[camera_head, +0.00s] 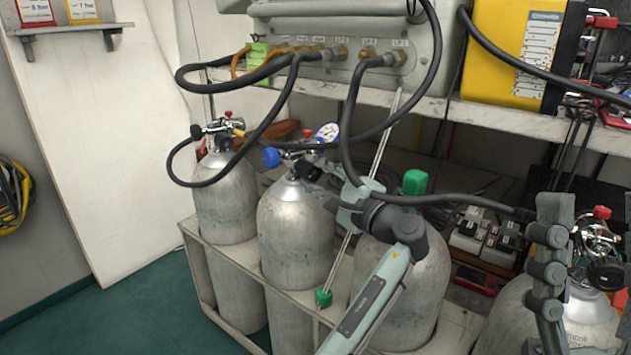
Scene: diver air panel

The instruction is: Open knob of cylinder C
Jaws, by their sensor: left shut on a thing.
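Several grey gas cylinders stand in a row; I can read no letter on them. The third from the left (425,290) has a green knob (415,182) on top and is partly hidden by my left arm. The second cylinder (296,235) has a valve with a blue knob (271,157) on its left side. My left gripper (308,168) reaches left to this valve, apart from the green knob. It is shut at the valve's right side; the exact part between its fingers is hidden. The left cylinder (225,195) has a small red-topped valve. My right gripper cannot be made out.
A pale metal rack (190,235) holds the cylinders. Black hoses (345,130) loop from the panel (340,65) above down around the valves. A thin rod (385,135) slants near my gripper. A right-hand cylinder (590,315) has a red knob (601,212). Open floor (100,320) lies at left.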

